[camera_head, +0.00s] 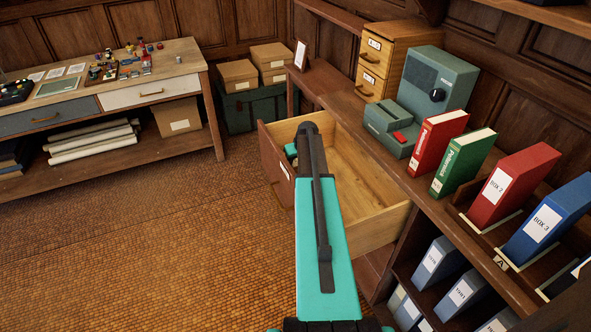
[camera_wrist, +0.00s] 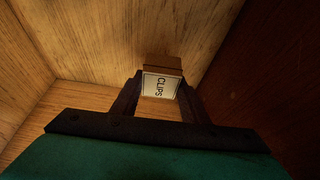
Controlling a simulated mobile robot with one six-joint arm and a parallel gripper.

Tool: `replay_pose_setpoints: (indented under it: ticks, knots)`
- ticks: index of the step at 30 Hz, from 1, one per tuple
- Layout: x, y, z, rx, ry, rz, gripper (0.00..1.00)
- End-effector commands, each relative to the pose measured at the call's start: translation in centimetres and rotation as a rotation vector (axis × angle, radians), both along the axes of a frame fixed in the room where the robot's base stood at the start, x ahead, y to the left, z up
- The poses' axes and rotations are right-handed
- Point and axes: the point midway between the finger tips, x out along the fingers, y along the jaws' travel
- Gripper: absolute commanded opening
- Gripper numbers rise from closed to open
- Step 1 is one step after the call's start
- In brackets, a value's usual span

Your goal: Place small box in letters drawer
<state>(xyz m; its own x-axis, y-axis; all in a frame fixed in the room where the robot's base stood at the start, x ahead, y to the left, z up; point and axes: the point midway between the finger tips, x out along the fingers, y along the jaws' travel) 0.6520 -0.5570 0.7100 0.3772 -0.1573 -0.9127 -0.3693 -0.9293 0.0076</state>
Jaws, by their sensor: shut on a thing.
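In the wrist view, my gripper (camera_wrist: 160,92) is shut on a small brown box (camera_wrist: 163,63) with a white label reading "CLIPS". The box is between the fingertips, inside the wooden drawer. In the head view, the open drawer (camera_head: 372,172) is pulled out from the shelf unit, with a pale wooden inside and a dark front. The wrist view shows the drawer's wooden walls (camera_wrist: 95,35) close around the box. I cannot tell if the box touches the floor.
Red and green binders (camera_head: 463,160) and a grey-green device (camera_head: 436,82) stand on the shelf top to the right. A small wooden drawer cabinet (camera_head: 384,60) stands behind. A desk (camera_head: 118,90) is at the left. The floor (camera_head: 150,235) left of the drawer is clear.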

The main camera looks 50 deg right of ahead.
Motion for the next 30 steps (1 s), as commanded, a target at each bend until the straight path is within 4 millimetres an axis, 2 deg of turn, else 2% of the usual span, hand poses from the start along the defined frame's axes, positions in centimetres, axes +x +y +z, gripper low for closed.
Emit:
replay_pose_setpoints:
  ticks: [5,14,29,30]
  knots:
    - [0.0,0.0,-0.8,0.0,0.0,0.0,0.17]
    - [0.1,0.1,-3.5,0.001,0.001,0.0,0.17]
    - [0.1,0.1,-4.1,0.0,0.0,0.002,0.17]
    - [0.1,0.1,-4.0,0.0,0.0,0.002,0.47]
